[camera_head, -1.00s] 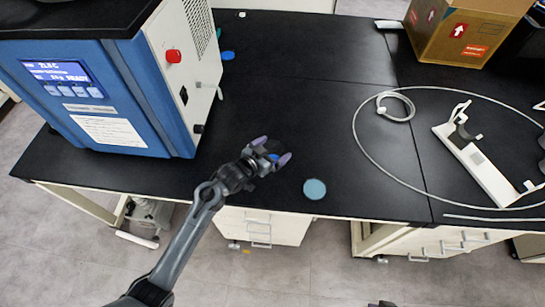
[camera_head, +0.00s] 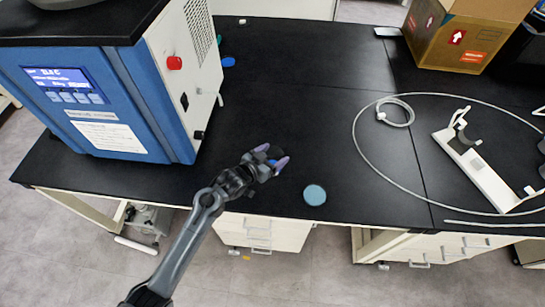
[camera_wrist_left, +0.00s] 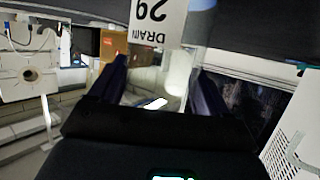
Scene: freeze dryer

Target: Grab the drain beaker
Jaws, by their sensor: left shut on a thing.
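My left gripper (camera_head: 271,161) is over the front part of the black bench, to the right of the blue machine. In the left wrist view, its two dark fingers (camera_wrist_left: 160,88) stand on either side of a clear beaker (camera_wrist_left: 178,75), shut on it. A white label (camera_wrist_left: 157,20) reading "DRAIN 29" shows upside down there. In the head view the beaker is hard to make out; only a small blue patch shows between the fingers. My right gripper is not in view.
The blue and white machine (camera_head: 120,95) stands at the left. A round blue disc (camera_head: 315,195) lies right of the gripper. A looped white tube (camera_head: 358,145), a white stand (camera_head: 482,172) and a cardboard box (camera_head: 445,45) are at the right.

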